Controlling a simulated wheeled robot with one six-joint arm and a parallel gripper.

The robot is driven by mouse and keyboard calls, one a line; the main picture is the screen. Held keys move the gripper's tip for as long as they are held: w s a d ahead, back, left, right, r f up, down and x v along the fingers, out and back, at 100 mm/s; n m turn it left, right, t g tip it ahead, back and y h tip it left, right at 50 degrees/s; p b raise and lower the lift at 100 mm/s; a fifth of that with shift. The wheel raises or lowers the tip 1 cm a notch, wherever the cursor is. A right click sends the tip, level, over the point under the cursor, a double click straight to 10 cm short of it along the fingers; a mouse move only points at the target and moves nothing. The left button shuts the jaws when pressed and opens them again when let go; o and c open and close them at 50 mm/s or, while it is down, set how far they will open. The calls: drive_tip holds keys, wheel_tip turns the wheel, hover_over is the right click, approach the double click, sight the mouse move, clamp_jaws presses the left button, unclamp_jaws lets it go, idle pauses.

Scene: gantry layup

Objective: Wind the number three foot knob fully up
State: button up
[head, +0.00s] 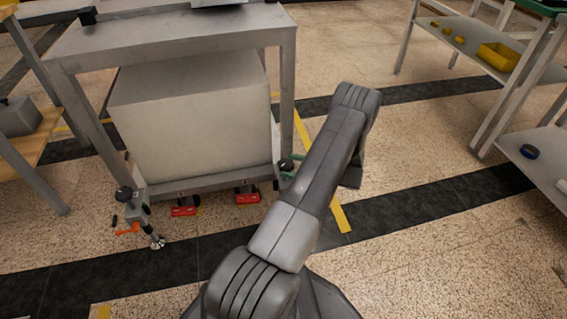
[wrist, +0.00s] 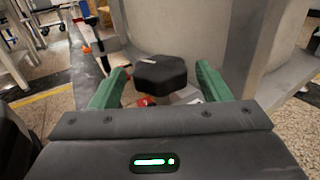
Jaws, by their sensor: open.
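A black lobed knob (wrist: 161,73) sits between the two green fingers of my gripper (wrist: 160,84) in the wrist view. The fingers are spread, one on each side, with gaps showing between them and the knob. In the head view this knob (head: 287,165) is at the lower end of the frame's right front leg, with a bit of green finger beside it. My arm hides most of the gripper there. A second black knob (head: 125,194) is at the left front leg, above a metal foot (head: 157,242). I cannot read any number on the knobs.
A metal frame (head: 170,40) stands around a large pale block (head: 190,115). Red parts (head: 247,196) sit under its low front rail, and an orange handle (head: 127,229) is by the left foot. A shelf rack (head: 545,165) stands at right. Floor in front is open.

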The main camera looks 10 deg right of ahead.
drive_tip(key=p+v, duration=0.1)
drive_tip(key=v, duration=0.9)
drive_tip(key=shift+p, duration=0.35)
